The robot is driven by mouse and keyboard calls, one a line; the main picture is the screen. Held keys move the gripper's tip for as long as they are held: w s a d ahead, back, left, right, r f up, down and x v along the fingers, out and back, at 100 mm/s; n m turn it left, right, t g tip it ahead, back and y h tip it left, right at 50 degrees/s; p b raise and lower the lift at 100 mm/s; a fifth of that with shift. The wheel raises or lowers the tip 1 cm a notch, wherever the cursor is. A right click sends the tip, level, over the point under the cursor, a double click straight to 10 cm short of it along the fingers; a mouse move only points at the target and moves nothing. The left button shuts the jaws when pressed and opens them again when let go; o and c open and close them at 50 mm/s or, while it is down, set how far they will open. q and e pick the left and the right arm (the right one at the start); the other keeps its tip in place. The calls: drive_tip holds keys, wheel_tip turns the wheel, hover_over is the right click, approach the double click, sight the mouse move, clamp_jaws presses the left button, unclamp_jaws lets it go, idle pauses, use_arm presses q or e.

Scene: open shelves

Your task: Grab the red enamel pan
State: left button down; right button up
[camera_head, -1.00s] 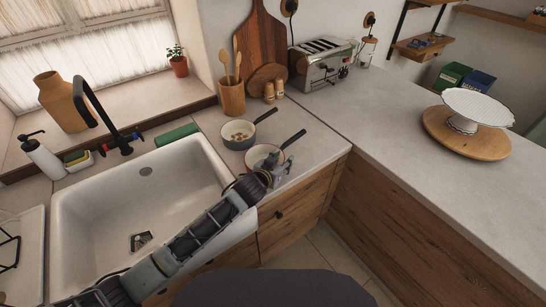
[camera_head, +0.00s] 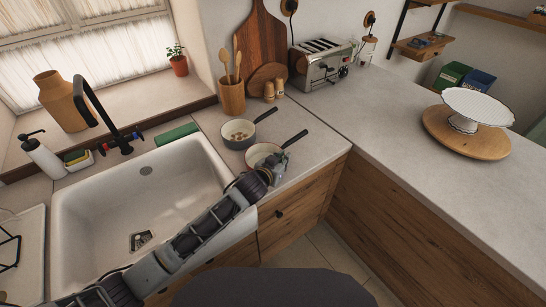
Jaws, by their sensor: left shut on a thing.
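The red enamel pan (camera_head: 259,150) is on the counter at the right of the sink. It has a pale inside, a reddish rim and a dark handle pointing up and to the right. My left gripper (camera_head: 278,162) reaches over from the sink side and is shut on the pan at its near right side. The gripper and wrist hide the near part of the pan, so the exact contact is hard to see. My right gripper is out of view.
A grey pan (camera_head: 238,134) with small items inside stands just behind. A utensil crock (camera_head: 231,97), a toaster (camera_head: 322,65) and wooden shakers (camera_head: 269,92) stand further back. The sink (camera_head: 130,190) lies left. The right counter has free room before a cake stand (camera_head: 477,104).

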use_arm(q)
drive_tip(key=shift+r, duration=0.15)
idle(0.3)
wheel_tip(320, 180, up, 10)
drive_tip(key=shift+b, duration=0.3)
